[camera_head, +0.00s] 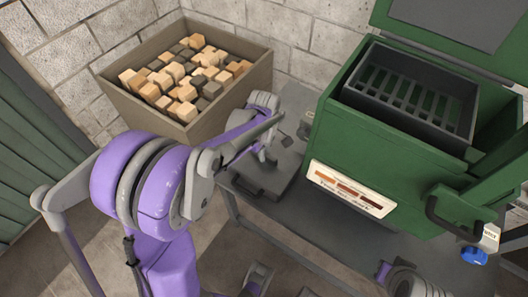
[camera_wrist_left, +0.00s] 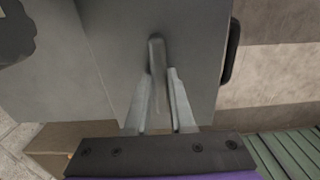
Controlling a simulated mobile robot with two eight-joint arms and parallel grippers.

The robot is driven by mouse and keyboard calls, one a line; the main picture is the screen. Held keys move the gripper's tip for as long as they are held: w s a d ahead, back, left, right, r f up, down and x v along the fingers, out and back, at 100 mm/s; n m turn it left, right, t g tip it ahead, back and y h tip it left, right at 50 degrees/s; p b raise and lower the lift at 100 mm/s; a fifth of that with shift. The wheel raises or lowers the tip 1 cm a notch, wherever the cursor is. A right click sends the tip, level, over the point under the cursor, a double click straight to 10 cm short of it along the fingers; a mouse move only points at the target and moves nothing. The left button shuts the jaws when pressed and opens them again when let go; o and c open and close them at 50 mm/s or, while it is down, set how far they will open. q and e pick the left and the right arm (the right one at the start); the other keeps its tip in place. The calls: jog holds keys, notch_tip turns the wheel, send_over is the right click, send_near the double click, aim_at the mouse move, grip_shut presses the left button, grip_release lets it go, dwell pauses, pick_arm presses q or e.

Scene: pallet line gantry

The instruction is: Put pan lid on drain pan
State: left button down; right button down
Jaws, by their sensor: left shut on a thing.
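My left gripper (camera_head: 268,155) reaches over the flat dark grey pan lid (camera_head: 284,163) on the metal table. In the left wrist view, the left gripper (camera_wrist_left: 157,90) is shut on the lid's narrow upright grip, with a finger on either side. The lid (camera_wrist_left: 197,45) shows there as a flat grey plate. A black handle, apparently the drain pan's (camera_head: 243,188), sticks out at the near left edge; it also shows in the wrist view (camera_wrist_left: 232,50). The pan's body is mostly hidden, so I cannot tell how the lid sits on it.
A green smoker (camera_head: 335,150) with a dark slotted basket (camera_head: 410,90) stands at the right of the table (camera_head: 310,235). A crate (camera_head: 118,98) of wood blocks stands behind my left arm. The table's front edge is bare.

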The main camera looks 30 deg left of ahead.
pick_arm(q)
jog(key=shift+f+b, duration=0.5)
jog(key=shift+f, duration=0.05)
jog(key=c, duration=0.8)
grip_release()
jog(key=shift+o, duration=0.2)
